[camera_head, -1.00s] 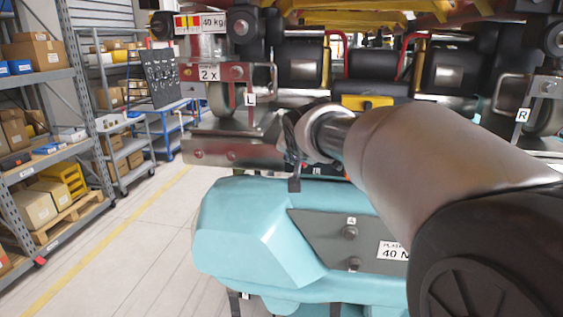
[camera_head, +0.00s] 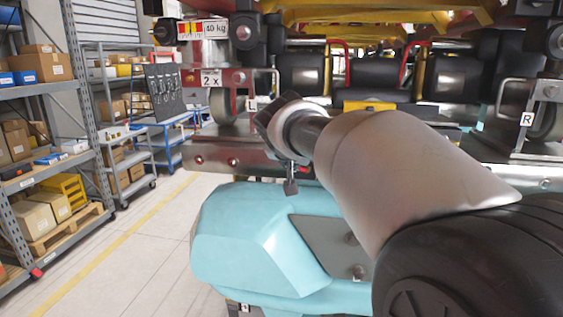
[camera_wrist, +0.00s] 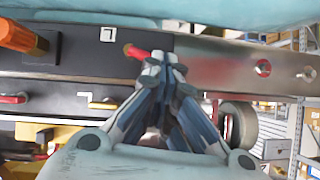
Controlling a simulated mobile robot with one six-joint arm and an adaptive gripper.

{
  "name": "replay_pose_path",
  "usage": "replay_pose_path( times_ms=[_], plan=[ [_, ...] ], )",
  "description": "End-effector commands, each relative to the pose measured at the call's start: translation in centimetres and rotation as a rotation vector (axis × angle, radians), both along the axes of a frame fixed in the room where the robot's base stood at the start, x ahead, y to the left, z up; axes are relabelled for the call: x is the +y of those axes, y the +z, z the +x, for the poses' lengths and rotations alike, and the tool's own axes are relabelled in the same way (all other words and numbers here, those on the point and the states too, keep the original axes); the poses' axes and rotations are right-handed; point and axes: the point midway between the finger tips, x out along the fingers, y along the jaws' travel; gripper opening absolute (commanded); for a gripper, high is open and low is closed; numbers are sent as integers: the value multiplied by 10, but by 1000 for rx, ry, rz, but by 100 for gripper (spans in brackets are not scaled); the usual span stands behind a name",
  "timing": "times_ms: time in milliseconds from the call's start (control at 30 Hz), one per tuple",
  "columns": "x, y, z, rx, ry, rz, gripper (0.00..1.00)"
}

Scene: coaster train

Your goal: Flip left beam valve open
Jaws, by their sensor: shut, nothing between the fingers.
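A small red lever (camera_wrist: 134,52) is on the dark and metal beam, just left of my fingertips in the wrist view. It looks like the left beam valve. Part of it is hidden behind the fingers, and I cannot tell whether they touch it. My gripper (camera_wrist: 163,62) is shut and empty, its fingers together in front of the beam (camera_wrist: 215,68). In the head view my gripper (camera_head: 291,186) hangs in front of the left beam (camera_head: 230,157), just above the teal housing. A bit of red (camera_head: 304,170) shows beside it there.
The teal housing (camera_head: 235,235) sits below the beam, close to my gripper. An orange knob (camera_wrist: 18,37) and another red handle (camera_wrist: 12,98) show at the left in the wrist view. Shelves (camera_head: 40,87) stand at the left, with clear floor (camera_head: 135,245) between.

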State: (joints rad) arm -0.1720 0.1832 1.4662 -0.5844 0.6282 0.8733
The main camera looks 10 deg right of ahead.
Motion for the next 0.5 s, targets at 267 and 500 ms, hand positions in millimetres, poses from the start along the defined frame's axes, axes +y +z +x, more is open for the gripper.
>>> replay_pose_path(
  times_ms=[267,500],
  plan=[
    [1,-2,1,8,-1,-26,0],
    [2,-3,1,11,-1,-33,0]
  ],
)
